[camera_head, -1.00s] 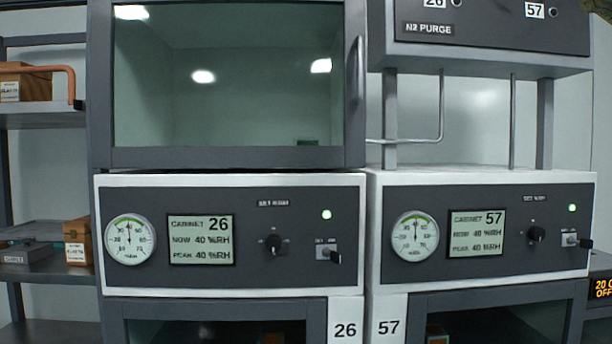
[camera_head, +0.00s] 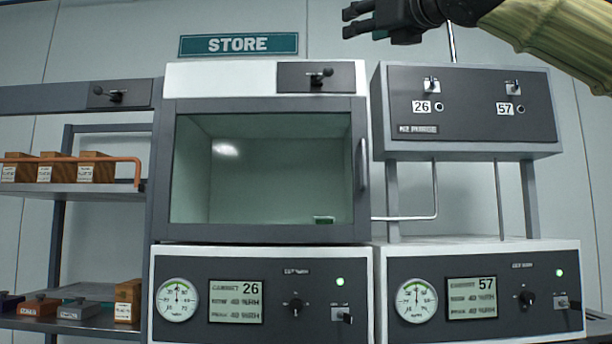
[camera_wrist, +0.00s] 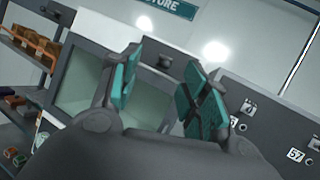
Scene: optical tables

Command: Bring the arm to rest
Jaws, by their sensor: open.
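My gripper (camera_head: 352,22) shows at the top of the head view, above the N2 purge box, at the end of my arm in its yellow-green sleeve. It points left and is held in the air, apart from the cabinets. In the wrist view my gripper (camera_wrist: 155,95) has its two teal-padded fingers spread apart with nothing between them. Part of my arm is cut off by the right edge of the head view.
The purge box (camera_head: 470,105) with switches 26 and 57 stands below my gripper. Cabinet 26 (camera_head: 262,235) has its glass door shut. Cabinet 57's panel (camera_head: 480,295) is at right. Shelves (camera_head: 90,193) with wooden boxes stand at left.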

